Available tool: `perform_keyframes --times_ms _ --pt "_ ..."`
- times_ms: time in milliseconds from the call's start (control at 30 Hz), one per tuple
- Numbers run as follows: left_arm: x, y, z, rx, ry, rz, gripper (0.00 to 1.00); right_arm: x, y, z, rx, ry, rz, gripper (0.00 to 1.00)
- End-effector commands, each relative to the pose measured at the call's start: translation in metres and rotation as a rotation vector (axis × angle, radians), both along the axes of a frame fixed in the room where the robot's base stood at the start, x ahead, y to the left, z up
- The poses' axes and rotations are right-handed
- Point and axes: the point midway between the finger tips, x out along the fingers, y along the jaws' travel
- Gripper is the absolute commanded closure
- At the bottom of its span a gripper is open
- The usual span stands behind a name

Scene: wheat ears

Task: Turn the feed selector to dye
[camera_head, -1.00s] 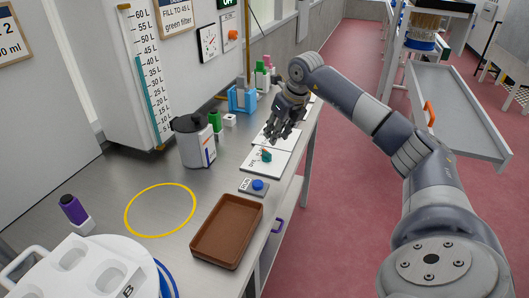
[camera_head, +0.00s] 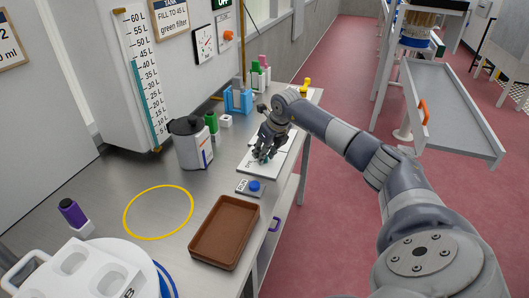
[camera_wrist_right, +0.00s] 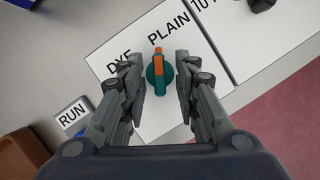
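The feed selector (camera_wrist_right: 159,76) is a round teal knob with an orange pointer bar, on a white plate (camera_wrist_right: 185,112) marked DYE and PLAIN. In the right wrist view the pointer points up toward the PLAIN label; the DYE label lies to its left. My right gripper (camera_wrist_right: 160,84) is open, with one finger on each side of the knob; I cannot tell whether they touch it. In the head view my right gripper (camera_head: 264,154) is over the plate and mostly hides the knob. My left gripper is not in view.
A RUN plate with a blue button (camera_head: 254,186) lies just in front of the selector plate. A brown tray (camera_head: 194,248) stands nearer. A grey jug (camera_head: 188,148), a green-capped bottle (camera_head: 211,122) and a blue rack (camera_head: 238,99) stand to the left and behind.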

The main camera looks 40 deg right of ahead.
Motion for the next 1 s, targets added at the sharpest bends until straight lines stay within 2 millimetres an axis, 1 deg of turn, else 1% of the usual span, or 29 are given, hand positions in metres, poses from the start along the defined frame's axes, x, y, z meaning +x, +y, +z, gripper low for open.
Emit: perform_keyframes --times_ms 33,100,367,567,767,1000 --pt "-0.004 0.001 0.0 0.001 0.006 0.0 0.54 0.0 0.0 0.0 0.0 0.0 0.0 0.86" --pt "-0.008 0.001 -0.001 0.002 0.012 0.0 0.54 0.0 0.0 0.0 0.0 0.0 0.0 1.0" --pt "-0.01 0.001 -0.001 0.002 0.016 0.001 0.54 0.0 0.0 0.0 0.0 0.0 0.002 1.0" --pt "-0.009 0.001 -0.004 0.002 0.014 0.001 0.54 0.0 -0.001 0.0 0.0 0.0 0.041 1.0" --pt "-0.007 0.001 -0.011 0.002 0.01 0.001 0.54 0.0 -0.002 0.0 0.001 -0.002 0.152 1.0" --pt "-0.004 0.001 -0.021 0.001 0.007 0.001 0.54 0.001 -0.004 0.0 0.001 -0.003 0.36 1.0"
